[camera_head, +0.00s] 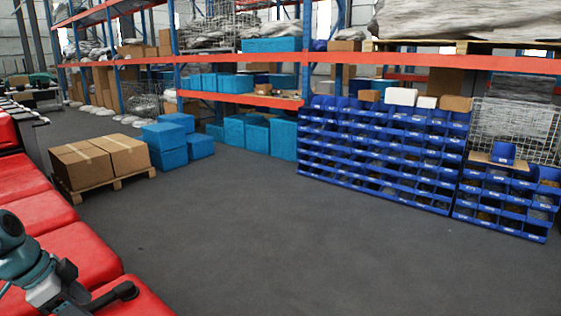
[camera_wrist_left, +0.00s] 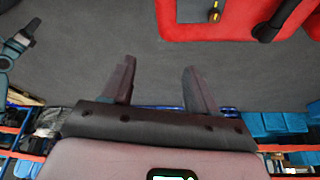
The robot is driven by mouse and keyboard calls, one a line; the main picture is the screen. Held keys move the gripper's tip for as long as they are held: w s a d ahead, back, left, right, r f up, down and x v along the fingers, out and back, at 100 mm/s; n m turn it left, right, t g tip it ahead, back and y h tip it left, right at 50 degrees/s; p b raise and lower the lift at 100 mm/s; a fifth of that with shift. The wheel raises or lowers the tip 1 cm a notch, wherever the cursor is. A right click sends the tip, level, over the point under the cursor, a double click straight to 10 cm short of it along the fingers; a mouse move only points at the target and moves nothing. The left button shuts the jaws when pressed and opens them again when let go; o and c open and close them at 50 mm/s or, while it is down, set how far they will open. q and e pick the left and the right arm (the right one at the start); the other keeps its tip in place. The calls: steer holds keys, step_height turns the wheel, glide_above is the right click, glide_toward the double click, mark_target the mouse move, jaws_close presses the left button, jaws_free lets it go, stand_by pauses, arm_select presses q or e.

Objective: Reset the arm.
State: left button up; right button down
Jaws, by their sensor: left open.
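My left gripper (camera_wrist_left: 158,70) shows in the left wrist view, its two dark fingers spread apart with nothing between them. Grey floor lies behind the fingers. In the head view, part of an arm (camera_head: 40,278) with teal, white and black links comes in at the lower left, over the red tanks; I cannot make out a gripper's fingers there. A teal and grey arm-like part (camera_wrist_left: 12,55) shows at the left edge of the wrist view, cut off; I cannot tell what its end holds. My right gripper cannot be made out in either view.
Red tanks (camera_head: 85,250) line the left side. A pallet (camera_head: 110,185) with cardboard boxes (camera_head: 100,157) stands beyond them, beside blue boxes (camera_head: 167,145). Blue bin racks (camera_head: 375,155) and tall shelving (camera_head: 240,98) stand at the back. The grey floor (camera_head: 250,240) between is clear.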

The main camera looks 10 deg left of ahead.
arm_select(q)
steer(key=w+d+f+n+g, duration=0.1)
steer(key=d+f+n, duration=0.1)
steer(key=d+f, duration=0.5)
steer(key=w+d+f+n+b, duration=0.1)
steer(key=d+f, duration=0.2)
steer(key=f, duration=0.8)
steer(key=w+d+f+n+g, duration=0.1)
steer(key=w+d+f+n, duration=0.1)
steer(key=d+f, duration=0.5)
steer(key=s+d+f+n+g+b, duration=0.1)
steer(key=s+d+f+n, duration=0.4)
steer(key=s+d+f, duration=1.1)
steer(key=shift+s+d+f+n+h+b, duration=0.15)
steer(key=shift+s+d+n+h+b, duration=0.2)
steer(key=shift+s+d, duration=0.75)
steer(key=shift+s+a, duration=0.15)
